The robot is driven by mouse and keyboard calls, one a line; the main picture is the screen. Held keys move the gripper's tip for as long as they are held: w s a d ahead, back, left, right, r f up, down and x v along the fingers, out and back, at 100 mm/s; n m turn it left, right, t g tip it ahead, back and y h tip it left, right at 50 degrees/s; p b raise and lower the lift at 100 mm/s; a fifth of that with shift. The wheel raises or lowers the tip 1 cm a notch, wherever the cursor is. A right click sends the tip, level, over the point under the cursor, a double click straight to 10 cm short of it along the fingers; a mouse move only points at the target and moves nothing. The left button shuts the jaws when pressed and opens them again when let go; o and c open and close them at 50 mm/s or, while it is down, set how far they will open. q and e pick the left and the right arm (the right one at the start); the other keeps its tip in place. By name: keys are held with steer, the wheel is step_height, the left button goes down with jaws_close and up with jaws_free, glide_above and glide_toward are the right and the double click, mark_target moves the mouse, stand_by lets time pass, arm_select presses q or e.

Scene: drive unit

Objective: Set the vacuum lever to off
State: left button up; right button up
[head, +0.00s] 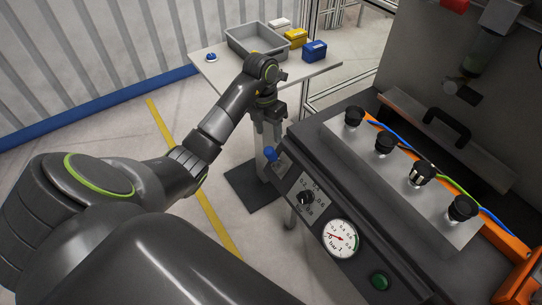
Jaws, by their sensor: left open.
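The vacuum lever appears to be the small blue handle (271,153) at the far left end of the dark machine's front panel (323,215). Its exact setting is too small to tell. My left gripper (268,118) points down, open and with nothing visible between its fingers. It appears above the blue handle in the picture and apart from it. My right gripper is not in view.
The panel also carries a black knob (305,198), a pressure gauge (340,239) and a green button (380,281). Several black suction cups stand on a metal plate (400,185). A side table (213,75) holds a grey tray (232,44) and small boxes.

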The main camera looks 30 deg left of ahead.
mark_target(271, 152)
arm_select(q)
steer(key=f+b, duration=0.2)
steer(key=f, duration=0.1)
steer(key=f+b, duration=0.2)
steer(key=d+f+b, duration=0.1)
steer(key=f, duration=0.2)
steer(key=shift+f+b, duration=0.3)
steer(key=shift+b, duration=0.1)
steer(key=shift+f, duration=0.2)
jaws_close()
